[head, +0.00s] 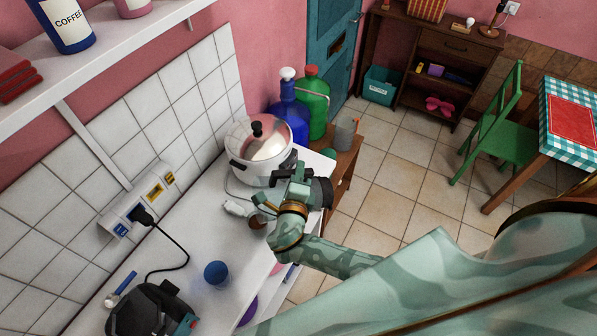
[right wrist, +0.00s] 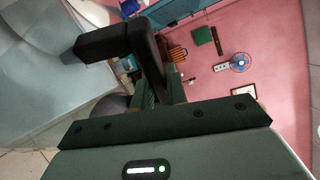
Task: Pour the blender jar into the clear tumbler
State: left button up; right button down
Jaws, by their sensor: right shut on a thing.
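My right gripper (head: 297,184) is over the far end of the white counter, in front of the pot. It is shut on the black handle (right wrist: 112,43) of the blender jar, which shows close up in the right wrist view. In the head view a dark round part (head: 322,191), seemingly of the jar, shows just right of the gripper. The rest of the jar is hard to make out, and its contents do not show. I cannot pick out the clear tumbler with certainty. A greyish see-through vessel (head: 346,133) stands on the wooden stand beyond the counter. My left gripper is not in view.
A white lidded pot (head: 262,152) stands close behind the right gripper. A blue round object (head: 216,272) sits on the counter (head: 185,257). A dark corded appliance (head: 150,308) is at the near end. Blue (head: 288,108) and green (head: 313,100) bottles stand beyond the pot.

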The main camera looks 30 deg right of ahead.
jog(key=shift+r, duration=0.1)
notch_tip(320, 180, up, 5)
jog(key=m+y+p, duration=0.1)
jog(key=m+p, duration=0.2)
jog(key=p, duration=0.1)
jog(key=m+g+y+p, duration=0.1)
jog(key=m+p, duration=0.2)
jog(key=p, duration=0.2)
jog(key=shift+y, duration=0.4)
jog(key=shift+r+m+y, duration=0.25)
jog(key=shift+m+y, duration=0.15)
jog(key=shift+m, duration=0.1)
notch_tip(320, 180, up, 3)
jog(key=m+y, duration=0.3)
jog(key=m, duration=0.1)
jog(key=shift+r, duration=0.2)
